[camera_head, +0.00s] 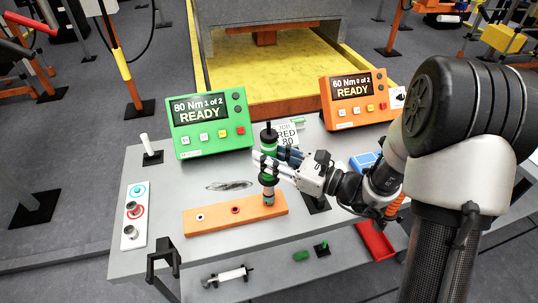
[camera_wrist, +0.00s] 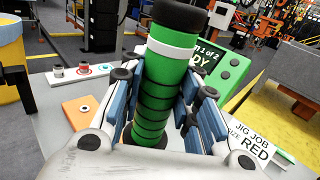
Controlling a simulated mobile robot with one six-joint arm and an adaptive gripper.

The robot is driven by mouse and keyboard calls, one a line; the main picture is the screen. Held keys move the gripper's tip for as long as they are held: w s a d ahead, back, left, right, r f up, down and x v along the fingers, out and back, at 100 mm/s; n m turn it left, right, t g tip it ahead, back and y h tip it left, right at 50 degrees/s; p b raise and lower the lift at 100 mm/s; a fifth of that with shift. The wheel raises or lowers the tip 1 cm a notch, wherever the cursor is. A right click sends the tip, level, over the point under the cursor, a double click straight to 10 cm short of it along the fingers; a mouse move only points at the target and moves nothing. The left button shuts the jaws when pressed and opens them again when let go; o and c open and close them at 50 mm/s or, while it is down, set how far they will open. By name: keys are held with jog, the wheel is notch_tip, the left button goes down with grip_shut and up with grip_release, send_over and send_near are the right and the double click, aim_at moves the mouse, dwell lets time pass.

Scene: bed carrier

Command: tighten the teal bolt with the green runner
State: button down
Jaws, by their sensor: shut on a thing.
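My gripper (camera_head: 264,163) is shut around the green runner (camera_head: 268,142), an upright green tool with a black top and a white band. In the wrist view the runner (camera_wrist: 165,75) stands between the blue-padded fingers (camera_wrist: 155,100). Its lower end is over the right end of the orange bar (camera_head: 222,215). I cannot tell whether it touches a bolt there. A red-ringed bolt spot (camera_head: 235,210) and a pale-ringed one (camera_head: 200,217) show along the bar. No teal bolt shows on the bar; the runner and gripper hide its right end. A teal ring (camera_head: 137,190) shows on the white strip.
The green controller (camera_head: 208,125) reads 80 Nm, 1 of 2, READY. The orange controller (camera_head: 358,100) reads 60 Nm, 0 of 2, READY. The white strip (camera_head: 127,240) lies at the table's left. Bare table lies in front of the bar.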

aim_at(276, 136)
jog(key=shift+f, duration=0.15)
dwell(0.4)
jog(key=shift+w+r+p, duration=0.1)
jog(key=shift+r+p, duration=2.85)
jog(key=shift+r, duration=0.65)
jog(key=shift+a, duration=0.1)
